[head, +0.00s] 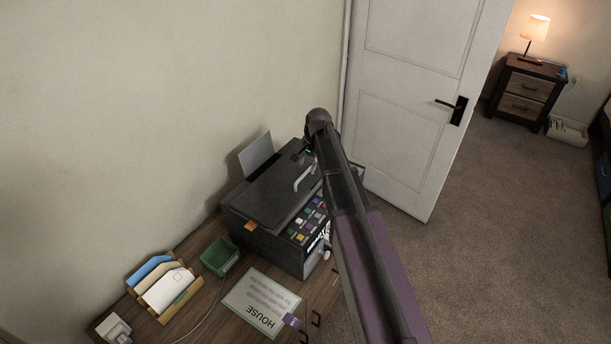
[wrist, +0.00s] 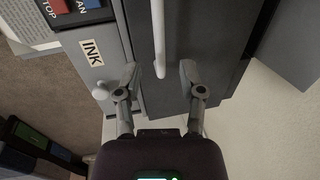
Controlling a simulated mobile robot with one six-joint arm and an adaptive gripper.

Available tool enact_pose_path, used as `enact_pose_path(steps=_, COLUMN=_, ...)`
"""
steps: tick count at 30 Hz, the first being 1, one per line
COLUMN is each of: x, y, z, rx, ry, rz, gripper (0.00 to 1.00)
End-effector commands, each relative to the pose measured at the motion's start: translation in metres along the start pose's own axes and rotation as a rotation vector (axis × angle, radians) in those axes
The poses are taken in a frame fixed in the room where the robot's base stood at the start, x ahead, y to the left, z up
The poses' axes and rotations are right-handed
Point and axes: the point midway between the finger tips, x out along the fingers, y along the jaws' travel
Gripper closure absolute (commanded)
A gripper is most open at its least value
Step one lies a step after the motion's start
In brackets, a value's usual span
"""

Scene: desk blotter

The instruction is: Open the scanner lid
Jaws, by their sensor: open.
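The scanner (head: 290,258) is a dark grey box on the desk, with coloured buttons along its front panel. Its lid (head: 265,195) is a flat dark panel lying down over the top, with a pale bar handle (head: 304,178) near its right side. In the wrist view the handle (wrist: 158,35) runs down between the fingertips of my gripper (wrist: 159,68), over the dark lid (wrist: 195,30). The fingers are spread, one on each side of the handle, and appear clear of it. In the head view my gripper is at the lid's far right corner, mostly hidden by my arm.
A grey sheet (head: 256,150) stands up behind the scanner by the wall. A green box (head: 220,257), a letter holder (head: 160,285) and a HOUSE sheet (head: 262,303) lie on the desk in front. A white door (head: 400,110) stands close on the right.

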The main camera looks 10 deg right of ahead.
Motion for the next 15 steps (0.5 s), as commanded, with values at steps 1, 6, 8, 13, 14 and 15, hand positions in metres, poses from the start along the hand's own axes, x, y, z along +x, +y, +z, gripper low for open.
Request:
enact_pose_path(steps=1, x=0.008, y=0.001, z=0.0, rx=0.0, ry=0.0, rz=0.0, gripper=0.49)
enact_pose_path(steps=6, x=0.021, y=0.001, z=0.0, rx=0.0, ry=0.0, rz=0.0, gripper=0.49)
enact_pose_path(steps=8, x=0.025, y=0.001, z=0.0, rx=0.0, ry=0.0, rz=0.0, gripper=0.49)
enact_pose_path(steps=13, x=0.034, y=0.001, z=-0.001, rx=0.001, ry=0.0, rz=0.0, gripper=0.49)
enact_pose_path(steps=14, x=0.035, y=0.001, z=-0.001, rx=0.001, ry=0.0, rz=0.0, gripper=0.49)
enact_pose_path(steps=15, x=0.036, y=0.001, z=-0.001, rx=0.001, ry=0.0, rz=0.0, gripper=0.49)
